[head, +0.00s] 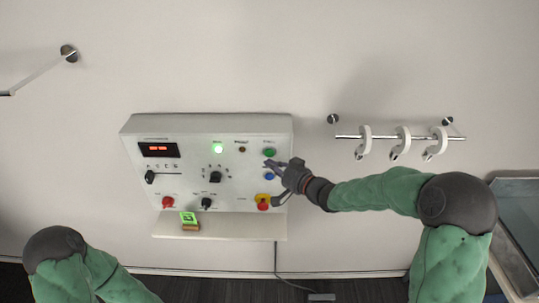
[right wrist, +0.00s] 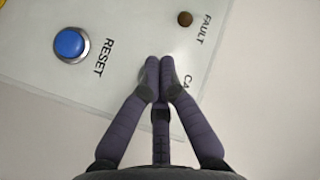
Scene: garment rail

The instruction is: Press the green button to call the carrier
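The green button (head: 269,153) is at the upper right of the white control panel (head: 240,190) in the head view. My right gripper (head: 271,164) is in front of the panel, its fingertips just below the green button in that picture. In the right wrist view the fingers (right wrist: 159,66) are together and nothing shows between them. They cover the spot beside a partly hidden label starting "CA", and the green button cannot be made out there. Contact cannot be told. My left arm shows at the lower left, but its gripper is out of view.
The blue reset button (head: 269,176) lies below the green one and shows in the right wrist view (right wrist: 70,44). A red knob on yellow (head: 263,202) is lower. A lit green lamp (head: 218,148) is left. A rail (head: 382,136) with white rings is right.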

